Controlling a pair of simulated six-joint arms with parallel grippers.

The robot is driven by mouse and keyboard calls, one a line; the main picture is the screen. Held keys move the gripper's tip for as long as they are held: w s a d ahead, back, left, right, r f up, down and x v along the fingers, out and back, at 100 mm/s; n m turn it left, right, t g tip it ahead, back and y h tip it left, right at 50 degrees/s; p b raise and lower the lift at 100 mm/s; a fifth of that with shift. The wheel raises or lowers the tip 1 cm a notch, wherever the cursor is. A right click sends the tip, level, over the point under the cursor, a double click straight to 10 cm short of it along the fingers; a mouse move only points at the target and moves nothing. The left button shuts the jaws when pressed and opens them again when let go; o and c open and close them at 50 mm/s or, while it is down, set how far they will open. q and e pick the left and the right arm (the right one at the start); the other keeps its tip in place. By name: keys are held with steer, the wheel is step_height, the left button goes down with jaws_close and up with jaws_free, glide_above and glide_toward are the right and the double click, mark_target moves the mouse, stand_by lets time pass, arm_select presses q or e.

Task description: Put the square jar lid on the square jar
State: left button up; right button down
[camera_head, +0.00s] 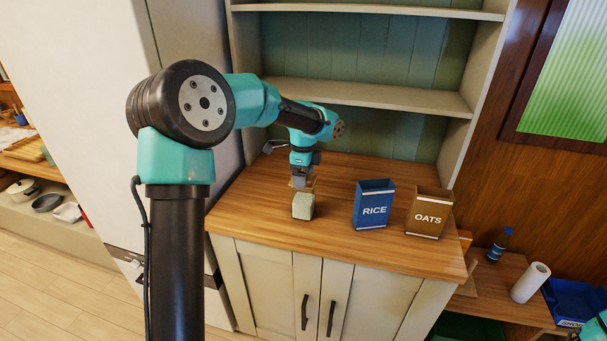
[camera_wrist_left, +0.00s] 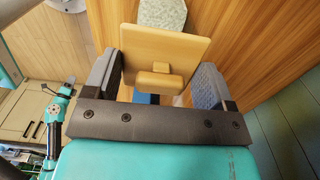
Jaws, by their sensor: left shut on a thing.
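The square jar (camera_head: 303,207) is a pale, speckled block-shaped jar standing on the wooden counter; part of it also shows at the top of the left wrist view (camera_wrist_left: 163,14). The square jar lid (camera_head: 301,184) is a flat wooden square with a small knob. My left gripper (camera_head: 303,168) is shut on the lid, which sits between its two fingers in the left wrist view (camera_wrist_left: 150,48). In the head view the lid is right above the jar; whether they touch is unclear. My right gripper (camera_wrist_left: 70,82) seems to show small at the left of the wrist view, its fingers too small to read.
A blue RICE box (camera_head: 373,205) and a brown OATS box (camera_head: 429,213) stand open-topped to the right of the jar. Shelves (camera_head: 370,95) rise behind the counter (camera_head: 255,222). Counter to the left of the jar is clear. A bottle and a paper roll (camera_head: 530,282) stand lower right.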

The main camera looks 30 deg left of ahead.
arm_select(q)
steer(key=shift+f, duration=0.25)
steer(key=o, duration=0.8)
steer(key=shift+o, duration=0.2)
step_height(320, 180, up, 18)
steer(key=shift+f, duration=0.25)
stand_by(0.6)
